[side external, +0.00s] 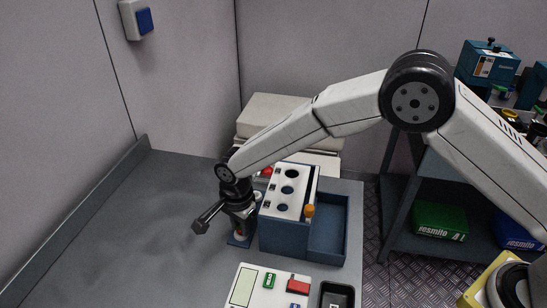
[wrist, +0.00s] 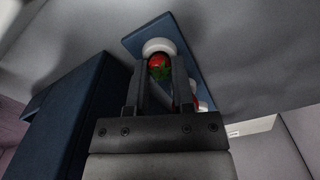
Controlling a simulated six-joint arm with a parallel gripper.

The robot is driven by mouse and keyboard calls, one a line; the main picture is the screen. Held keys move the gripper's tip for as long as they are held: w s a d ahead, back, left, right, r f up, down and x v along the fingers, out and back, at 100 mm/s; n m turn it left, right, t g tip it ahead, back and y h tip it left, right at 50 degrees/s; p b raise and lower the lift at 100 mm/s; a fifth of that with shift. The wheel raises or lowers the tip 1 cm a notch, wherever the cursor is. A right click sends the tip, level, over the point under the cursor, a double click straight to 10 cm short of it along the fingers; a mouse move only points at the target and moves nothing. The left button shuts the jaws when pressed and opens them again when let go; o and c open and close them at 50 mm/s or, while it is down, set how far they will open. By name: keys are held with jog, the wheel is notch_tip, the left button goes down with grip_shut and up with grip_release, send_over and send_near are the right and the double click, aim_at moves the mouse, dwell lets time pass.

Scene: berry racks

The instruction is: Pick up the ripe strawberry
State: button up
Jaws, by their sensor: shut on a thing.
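In the wrist view, a red strawberry (wrist: 159,62) with green leaves sits between the fingertips of my gripper (wrist: 160,75), which is shut on it. A white round holder (wrist: 159,46) on a blue base (wrist: 137,37) is right behind the strawberry. Another red thing (wrist: 193,87) shows partly beside the right finger, mostly hidden. In the side view, my gripper (side external: 239,226) points down beside the rack, low over a small blue base (side external: 236,243). The held strawberry is hidden there.
A blue rack (side external: 284,238) with a white holed top stands just right of my gripper, with a blue open tray (side external: 327,244) beyond it. A white panel (side external: 262,288) lies in front. The table's left side is clear.

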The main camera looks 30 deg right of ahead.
notch_tip(320, 180, up, 10)
dwell(0.6)
dwell(0.4)
jog(key=d+r, duration=0.3)
jog(key=d, duration=0.4)
jog(key=w+d+r, duration=0.1)
jog(key=d+r, duration=0.2)
jog(key=d, duration=0.4)
jog(key=shift+d+r, duration=0.35)
jog(key=shift+w+f, duration=0.1)
jog(key=shift+f, duration=0.2)
jog(key=shift+f, duration=2.85)
